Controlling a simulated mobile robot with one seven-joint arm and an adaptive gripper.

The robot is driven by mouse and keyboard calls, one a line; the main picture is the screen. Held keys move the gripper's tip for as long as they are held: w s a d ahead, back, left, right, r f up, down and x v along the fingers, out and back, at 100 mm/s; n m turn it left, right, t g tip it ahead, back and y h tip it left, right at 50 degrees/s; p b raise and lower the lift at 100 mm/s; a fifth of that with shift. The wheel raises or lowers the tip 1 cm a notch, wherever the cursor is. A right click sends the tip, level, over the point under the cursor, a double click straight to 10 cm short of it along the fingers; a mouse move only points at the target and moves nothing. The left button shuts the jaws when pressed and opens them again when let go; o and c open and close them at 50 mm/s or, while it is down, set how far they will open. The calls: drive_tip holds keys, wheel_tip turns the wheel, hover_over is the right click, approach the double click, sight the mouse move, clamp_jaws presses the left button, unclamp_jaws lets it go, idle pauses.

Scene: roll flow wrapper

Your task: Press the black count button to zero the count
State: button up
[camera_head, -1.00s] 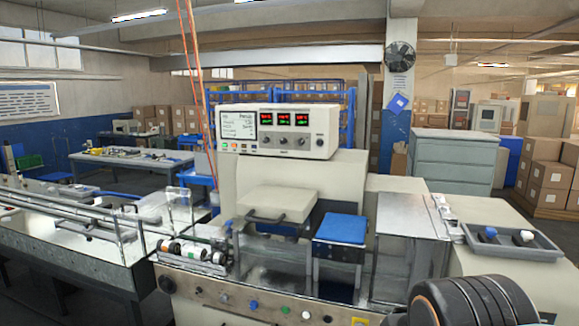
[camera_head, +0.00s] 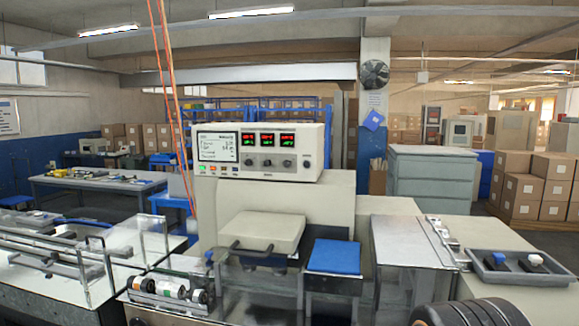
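The control box (camera_head: 258,152) sits on top of the cream wrapper machine, with a white screen (camera_head: 218,147) and three red-and-green number displays (camera_head: 268,143). Dark knobs (camera_head: 267,163) line up under the displays, and a small dark round control (camera_head: 307,164) is at the right end. A row of small coloured buttons (camera_head: 214,169) is under the screen. I cannot tell which control is the black count button; no label is readable. The front strip with more buttons is mostly below the picture. My gripper is not in view.
A blue pad (camera_head: 334,256) and a cream lid with a handle (camera_head: 262,231) are on the machine. A grey tray (camera_head: 520,268) with small items is at right. A dark ribbed rounded part (camera_head: 470,314) fills the lower right edge. A railed conveyor (camera_head: 70,255) is at left.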

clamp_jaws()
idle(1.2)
